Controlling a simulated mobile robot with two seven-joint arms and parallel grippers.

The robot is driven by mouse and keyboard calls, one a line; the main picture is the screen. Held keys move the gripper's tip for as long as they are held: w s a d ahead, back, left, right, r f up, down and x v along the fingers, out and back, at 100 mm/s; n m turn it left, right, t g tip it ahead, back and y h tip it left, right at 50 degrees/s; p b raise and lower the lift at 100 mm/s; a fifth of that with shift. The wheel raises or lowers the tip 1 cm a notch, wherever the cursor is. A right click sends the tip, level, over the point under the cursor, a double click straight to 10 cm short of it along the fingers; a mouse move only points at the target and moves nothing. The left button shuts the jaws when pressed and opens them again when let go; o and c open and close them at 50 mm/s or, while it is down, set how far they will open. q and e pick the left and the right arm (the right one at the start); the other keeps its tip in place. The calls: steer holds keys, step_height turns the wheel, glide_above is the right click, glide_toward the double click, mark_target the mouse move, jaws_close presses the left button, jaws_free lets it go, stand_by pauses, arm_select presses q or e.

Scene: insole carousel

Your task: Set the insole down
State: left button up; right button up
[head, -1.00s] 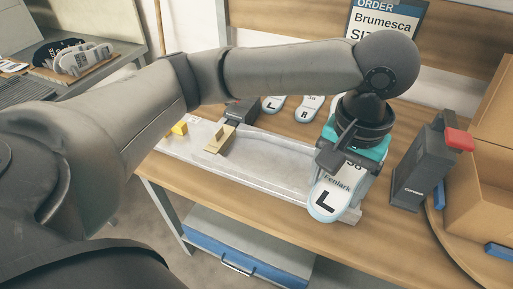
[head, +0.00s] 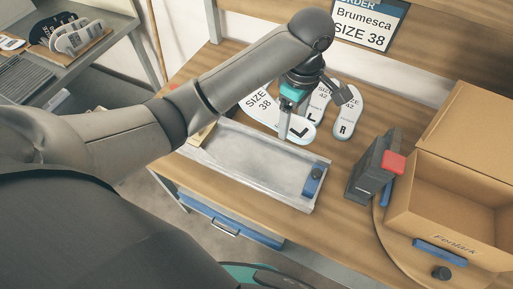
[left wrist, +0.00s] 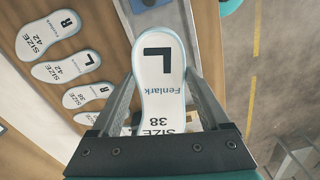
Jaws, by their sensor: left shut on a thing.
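My left gripper (head: 287,122) is shut on a white insole (head: 298,131) marked L, Fenlark, size 38. In the head view it is behind the metal tray, over the back of the wooden bench, beside the other insoles. In the left wrist view the insole (left wrist: 160,62) lies between the two fingers, its L end pointing away from the gripper. The gripper hides its middle in the head view. I cannot tell if it touches the bench. My right gripper is not in view.
Size 42 insoles marked L (head: 318,103) and R (head: 347,115) lie to the right. The metal tray (head: 245,160) is in front, with a blue block (head: 314,180) at its right end. A dark device with a red top (head: 375,165) and an open carton (head: 450,190) stand farther right.

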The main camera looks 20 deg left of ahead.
arm_select(q)
steer(key=shift+s+a+n+p, duration=0.5)
steer(key=shift+a+n+p, duration=0.25)
steer(key=shift+n, duration=0.35)
steer(key=shift+s+a+f+n, duration=0.15)
steer(key=shift+a+f+n, duration=0.15)
steer(key=shift+f+n, duration=0.1)
steer(key=shift+f, duration=0.35)
step_height(320, 180, down, 3)
steer(key=b, duration=0.4)
glide_above(275, 169)
step_height(275, 169, down, 12)
steer(key=shift+r, duration=0.1)
steer(key=shift+f+b, duration=0.4)
steer(key=shift+f, duration=1.8)
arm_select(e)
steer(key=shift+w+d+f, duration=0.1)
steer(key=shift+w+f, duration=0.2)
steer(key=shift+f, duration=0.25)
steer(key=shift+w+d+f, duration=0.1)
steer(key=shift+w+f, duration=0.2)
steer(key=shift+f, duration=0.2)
